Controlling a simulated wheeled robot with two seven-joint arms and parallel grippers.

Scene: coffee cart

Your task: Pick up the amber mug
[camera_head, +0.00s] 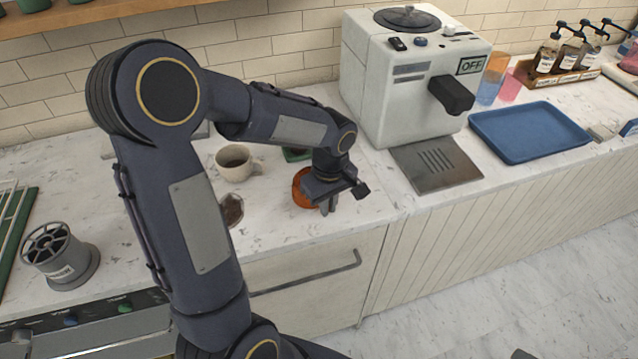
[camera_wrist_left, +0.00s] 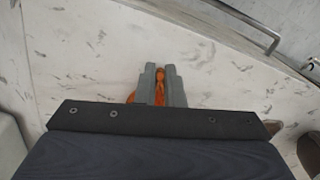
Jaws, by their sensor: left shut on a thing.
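The amber mug (camera_head: 301,188) is an orange-brown mug on the marble counter, left of the coffee machine's drip plate. My left gripper (camera_head: 328,206) comes down over its right side and hides much of it. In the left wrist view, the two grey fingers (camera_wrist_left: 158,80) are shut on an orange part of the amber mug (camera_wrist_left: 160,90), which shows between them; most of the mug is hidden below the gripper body. I cannot tell whether the mug is lifted off the counter. My right gripper is not in view.
A cream mug (camera_head: 234,163) stands behind my left forearm, with a dark green item (camera_head: 296,154) near it. A white coffee machine (camera_head: 405,85) stands to the right, with a blue tray (camera_head: 530,133) beyond. A grey cylinder (camera_head: 62,258) stands at the left. The front counter edge is close.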

